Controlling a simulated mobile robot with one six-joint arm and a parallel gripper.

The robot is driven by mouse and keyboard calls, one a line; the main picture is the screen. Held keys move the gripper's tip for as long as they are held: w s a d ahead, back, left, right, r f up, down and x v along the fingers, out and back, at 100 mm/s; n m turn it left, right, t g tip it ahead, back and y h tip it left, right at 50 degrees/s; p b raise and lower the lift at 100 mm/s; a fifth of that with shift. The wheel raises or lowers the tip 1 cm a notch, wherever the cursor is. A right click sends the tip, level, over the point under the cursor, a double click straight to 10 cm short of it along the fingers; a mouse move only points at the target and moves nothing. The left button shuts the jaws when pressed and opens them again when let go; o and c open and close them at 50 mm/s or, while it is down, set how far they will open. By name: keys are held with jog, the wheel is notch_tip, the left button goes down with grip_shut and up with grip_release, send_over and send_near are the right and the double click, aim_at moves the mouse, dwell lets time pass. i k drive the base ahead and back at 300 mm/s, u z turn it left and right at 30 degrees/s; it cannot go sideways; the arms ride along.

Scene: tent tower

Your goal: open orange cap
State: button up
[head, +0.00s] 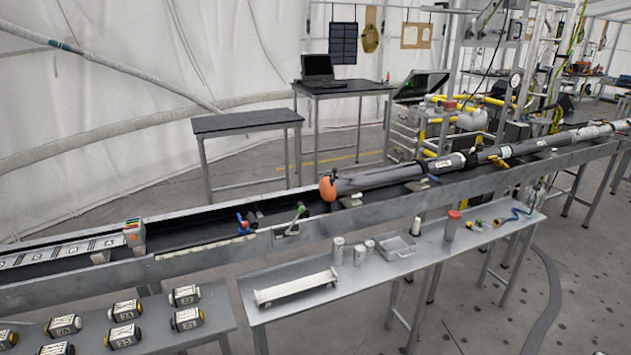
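The orange cap (328,189) sits on the left end of a long dark grey tube (385,177). The tube lies in a raised metal trough (200,257) that runs from lower left to upper right. The cap looks closed over the tube end; its hinge or latch is too small to tell. My gripper is not in view.
A grey bench (365,283) in front of the trough holds a white tray (296,288), metal cups, a square pan (395,246) and a red-lidded container (452,226). A lower-left table holds several labelled blocks (124,311). Blue (243,224) and green (299,211) handles stand on the trough.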

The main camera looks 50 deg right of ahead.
aim_at(327, 188)
jog(key=u, duration=0.75)
jog(key=k, duration=1.45)
jog(key=z, duration=0.95)
jog(key=i, duration=1)
jog(key=z, duration=0.05)
